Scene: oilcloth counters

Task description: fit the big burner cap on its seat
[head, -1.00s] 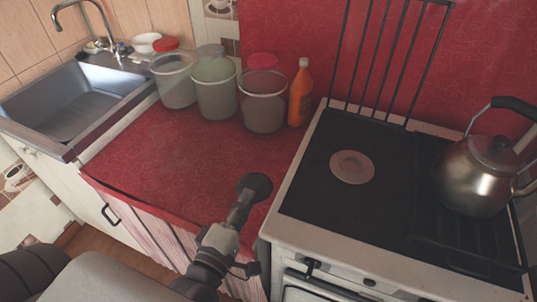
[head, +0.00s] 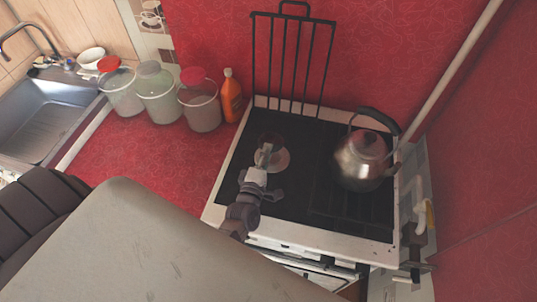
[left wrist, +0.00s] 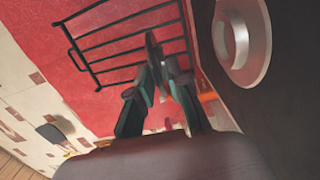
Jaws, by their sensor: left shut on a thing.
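The big burner cap (head: 270,140), a dark round disc, is held in my left gripper (head: 264,157) above the stove's left side. In the left wrist view the cap (left wrist: 153,43) shows nearly edge-on between the fingertips (left wrist: 160,62). Its seat (head: 282,162) is a pale round disc on the black hob, partly hidden behind the cap and gripper. The seat (left wrist: 262,45) also shows at the right of the left wrist view, with a ring in its middle. The cap looks apart from the seat and tilted to it. My right gripper is out of view.
A steel kettle (head: 362,162) stands on the hob's right side. A black wire grate (head: 292,60) stands upright behind the hob. Several lidded buckets (head: 158,97) and an orange bottle (head: 231,97) stand on the red counter to the left.

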